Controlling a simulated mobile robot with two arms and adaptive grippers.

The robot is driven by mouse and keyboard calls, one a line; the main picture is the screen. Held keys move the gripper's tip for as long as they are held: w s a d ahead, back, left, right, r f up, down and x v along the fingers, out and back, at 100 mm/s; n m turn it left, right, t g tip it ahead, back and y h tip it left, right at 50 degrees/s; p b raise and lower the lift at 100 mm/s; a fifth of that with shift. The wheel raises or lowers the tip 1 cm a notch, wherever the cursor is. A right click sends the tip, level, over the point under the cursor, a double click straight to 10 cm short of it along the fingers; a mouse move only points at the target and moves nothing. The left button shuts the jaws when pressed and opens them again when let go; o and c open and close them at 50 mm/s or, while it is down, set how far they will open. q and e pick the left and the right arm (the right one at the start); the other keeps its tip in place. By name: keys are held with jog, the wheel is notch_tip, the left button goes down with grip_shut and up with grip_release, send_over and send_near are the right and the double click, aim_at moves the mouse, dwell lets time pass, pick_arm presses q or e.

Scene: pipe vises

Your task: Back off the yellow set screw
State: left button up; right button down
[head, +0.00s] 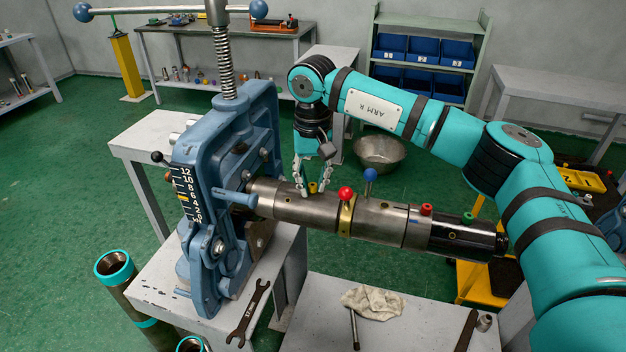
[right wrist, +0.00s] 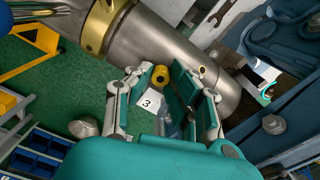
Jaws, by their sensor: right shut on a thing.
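The yellow set screw (head: 312,187) stands in the top of the steel pipe (head: 285,200) near the vise; it also shows in the right wrist view (right wrist: 160,76). My right gripper (head: 311,186) comes down from above with a finger on each side of the screw and is shut on it; it also shows in the right wrist view (right wrist: 157,80). The blue pipe vise (head: 218,170) holds the left end of the pipe. My left gripper is not in view.
A red-knobbed screw (head: 345,194) and a blue-knobbed one (head: 370,176) stand on the pipe to the right. A wrench (head: 248,312) lies on the vise stand. A rag (head: 372,302) lies on the front table. A metal bowl (head: 380,152) sits behind the pipe.

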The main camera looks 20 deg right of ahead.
aim_at(312, 185)
jog(key=shift+s+f, duration=0.15)
jog(key=shift+f, duration=0.15)
jog(key=c, duration=1.2)
grip_release()
jog(key=shift+a, duration=0.1)
jog(key=shift+r, duration=0.1)
jog(key=shift+w+r, duration=0.2)
jog(key=shift+r, duration=0.3)
notch_tip(312, 185, up, 11)
